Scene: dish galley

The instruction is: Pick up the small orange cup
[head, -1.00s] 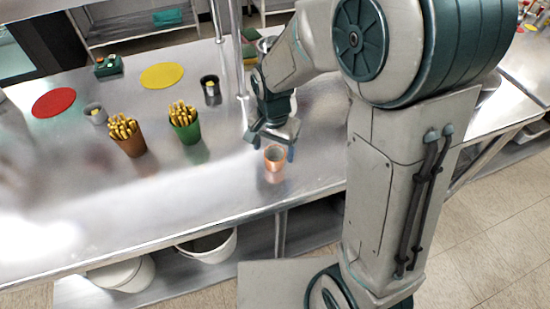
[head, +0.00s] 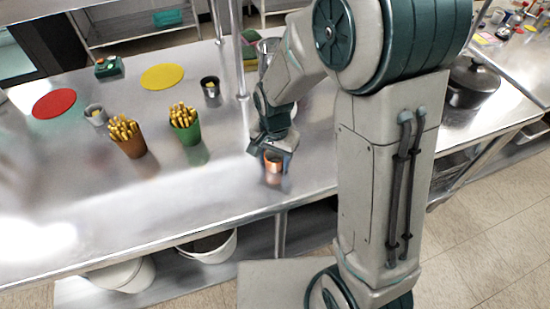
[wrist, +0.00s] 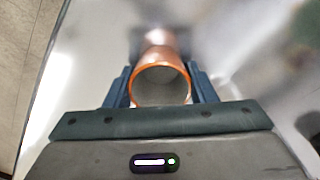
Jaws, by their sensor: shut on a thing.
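The small orange cup (head: 273,164) is near the front edge of the steel counter, upright with its mouth up. In the wrist view the cup (wrist: 160,62) sits between the two blue fingers, and its open, empty inside faces the camera. My gripper (head: 271,158) is shut on the cup, one finger on each side; it also shows in the wrist view (wrist: 161,86). I cannot tell whether the cup's base is touching the counter.
A brown cup (head: 131,146) and a green cup (head: 187,132) hold yellow sticks to the left. A dark cup (head: 210,92), a grey cup (head: 96,115), a red disc (head: 54,103) and a yellow disc (head: 162,77) lie farther back. A metal post (head: 239,60) rises behind my gripper.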

